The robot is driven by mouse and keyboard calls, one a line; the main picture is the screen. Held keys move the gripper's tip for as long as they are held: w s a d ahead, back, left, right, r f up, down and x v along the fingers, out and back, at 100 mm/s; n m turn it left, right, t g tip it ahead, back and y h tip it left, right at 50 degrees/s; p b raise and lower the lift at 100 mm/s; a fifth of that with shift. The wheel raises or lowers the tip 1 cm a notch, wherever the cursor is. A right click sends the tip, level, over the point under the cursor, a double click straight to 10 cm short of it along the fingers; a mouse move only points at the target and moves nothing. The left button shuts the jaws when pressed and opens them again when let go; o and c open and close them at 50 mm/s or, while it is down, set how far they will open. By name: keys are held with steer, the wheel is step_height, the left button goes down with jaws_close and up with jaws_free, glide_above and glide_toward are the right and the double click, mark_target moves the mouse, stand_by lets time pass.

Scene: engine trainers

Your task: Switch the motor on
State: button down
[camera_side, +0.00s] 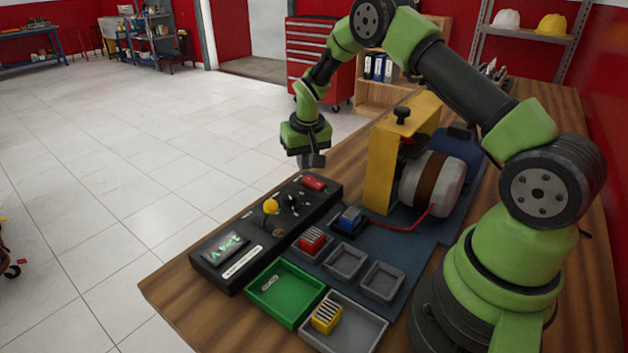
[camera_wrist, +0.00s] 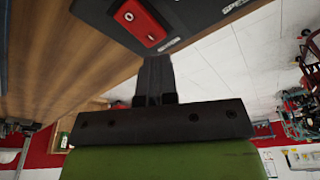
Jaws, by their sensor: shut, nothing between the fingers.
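A black control box (camera_side: 265,228) lies along the left edge of the table. A red rocker switch (camera_side: 314,183) sits at its far end; it also shows large in the wrist view (camera_wrist: 141,20), with white marks on it. I cannot tell which side of the rocker is pressed. The motor (camera_side: 432,184), a pale cylinder with a brown band, lies behind a yellow frame (camera_side: 381,166). My gripper (camera_side: 312,161) hangs above and just beyond the switch end of the box, pointing down, shut and empty. In the wrist view its fingers (camera_wrist: 155,76) are together, apart from the switch.
The box also carries a yellow-topped lever (camera_side: 270,207), black knobs and a green-lit display (camera_side: 226,247). A green tray (camera_side: 286,292), grey trays (camera_side: 382,282) and red, blue and yellow blocks stand nearer. A red wire (camera_side: 405,224) runs to the motor.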

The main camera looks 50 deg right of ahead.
steer(key=shift+f, duration=1.2)
steer(key=shift+r, duration=3.55)
steer(key=s+a+r+t, duration=0.1)
steer(key=s+a+r, duration=0.2)
steer(key=r, duration=0.3)
steer(key=s+a+r+t+y, duration=0.1)
steer(key=s+a+r, duration=0.2)
steer(key=r, duration=0.3)
steer(key=s+a+r+t, duration=0.1)
steer(key=s+a+r, duration=0.2)
steer(key=s+r, duration=0.15)
steer(key=s+a+r+n+t+y, duration=0.1)
steer(key=s+a, duration=0.2)
steer(key=s, duration=0.4)
steer(key=s+a+r+n+t+y, duration=0.1)
steer(key=s+a+r, duration=0.1)
steer(key=s, duration=0.6)
steer(key=shift+s+a, duration=0.25)
steer(key=shift+a, duration=0.55)
